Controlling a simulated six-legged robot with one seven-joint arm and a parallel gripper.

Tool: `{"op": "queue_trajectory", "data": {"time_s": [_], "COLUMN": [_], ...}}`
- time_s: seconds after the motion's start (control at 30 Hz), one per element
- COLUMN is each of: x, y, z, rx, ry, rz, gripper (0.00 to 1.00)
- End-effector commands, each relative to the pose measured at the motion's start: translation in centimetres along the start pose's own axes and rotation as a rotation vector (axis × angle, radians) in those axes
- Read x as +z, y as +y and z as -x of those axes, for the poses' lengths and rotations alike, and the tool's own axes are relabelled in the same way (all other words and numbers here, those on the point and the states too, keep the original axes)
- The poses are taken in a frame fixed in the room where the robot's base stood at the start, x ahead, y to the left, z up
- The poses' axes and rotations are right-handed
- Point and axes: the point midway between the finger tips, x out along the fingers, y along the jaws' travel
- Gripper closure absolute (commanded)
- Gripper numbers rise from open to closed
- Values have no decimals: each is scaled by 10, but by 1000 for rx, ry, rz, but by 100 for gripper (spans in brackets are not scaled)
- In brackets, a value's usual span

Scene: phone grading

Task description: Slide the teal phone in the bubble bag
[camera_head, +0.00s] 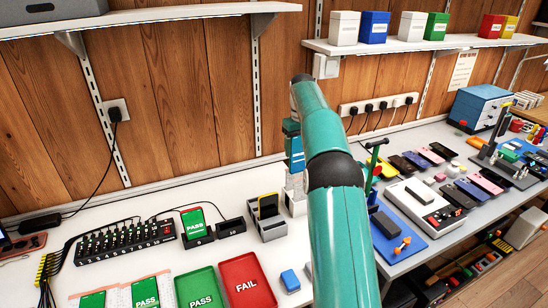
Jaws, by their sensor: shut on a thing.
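My teal arm rises from the bottom of the view and bends over near the back wall. Its far end, with my gripper (291,128), hangs small and partly covered behind my own arm. A teal-blue slab (297,155), which looks like the teal phone, is at that end, and my gripper is shut on it. The fingertips are too small to make out. At the lower left, pale pinkish sheets (118,297), possibly bubble bags, lie under green PASS screens (145,293).
A green PASS tray (201,288) and a red FAIL tray (248,281) lie at the front. Behind them stand a PASS phone (194,222) in a dock and a grey holder (267,222). A blue block (290,280) is near my arm. Several phones crowd the right bench.

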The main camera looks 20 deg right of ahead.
Motion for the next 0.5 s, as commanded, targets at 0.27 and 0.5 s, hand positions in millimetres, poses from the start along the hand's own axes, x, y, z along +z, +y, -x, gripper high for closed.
{"op": "queue_trajectory", "data": {"time_s": [0.27, 0.5], "x": [10, 10], "y": [28, 28], "z": [8, -8], "rx": [-2, -2], "ry": [1, 0], "rz": [-1, -1], "gripper": [61, 61]}}
